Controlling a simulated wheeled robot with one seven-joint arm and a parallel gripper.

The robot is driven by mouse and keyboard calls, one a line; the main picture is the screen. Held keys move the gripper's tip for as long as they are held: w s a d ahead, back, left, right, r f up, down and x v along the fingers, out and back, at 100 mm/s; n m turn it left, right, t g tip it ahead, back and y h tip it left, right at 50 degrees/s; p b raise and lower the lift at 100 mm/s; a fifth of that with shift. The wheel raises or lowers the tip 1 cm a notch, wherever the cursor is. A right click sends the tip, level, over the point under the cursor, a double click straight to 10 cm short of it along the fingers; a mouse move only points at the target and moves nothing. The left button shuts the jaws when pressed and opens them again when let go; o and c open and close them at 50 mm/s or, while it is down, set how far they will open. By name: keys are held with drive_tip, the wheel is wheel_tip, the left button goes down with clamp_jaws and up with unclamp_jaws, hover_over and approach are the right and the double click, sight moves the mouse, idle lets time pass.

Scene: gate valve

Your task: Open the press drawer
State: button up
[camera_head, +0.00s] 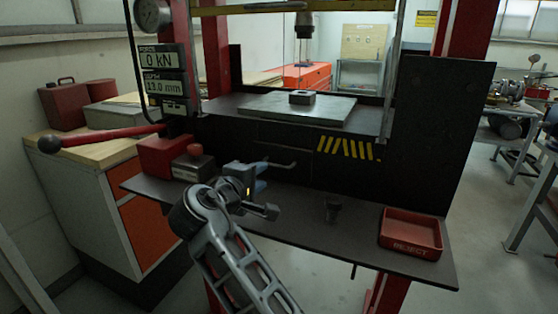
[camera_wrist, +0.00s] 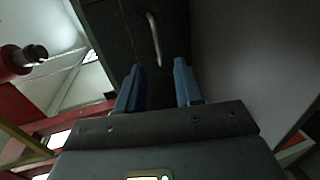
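The press drawer (camera_head: 284,142) is a dark panel in the black front of the press, and it looks flush with that front. Its grey bar handle (camera_head: 281,165) shows low on the panel. My gripper (camera_head: 263,178) is in front of the press, just left of and nearer than the handle. In the wrist view, the two blue fingers of my gripper (camera_wrist: 157,68) stand apart with nothing between them. The handle (camera_wrist: 154,38) lies ahead, in line with the gap between the fingers. I see no contact with it.
A dark shelf (camera_head: 330,233) runs below the drawer. A red lever (camera_head: 105,138) sticks out left.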

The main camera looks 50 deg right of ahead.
sight(275, 166)
drive_tip(key=shift+w+d, duration=0.2)
drive_tip(key=shift+d, duration=0.45)
drive_tip(key=shift+p+x, duration=0.6)
drive_tip(key=shift+x, duration=2.95)
clamp_jaws()
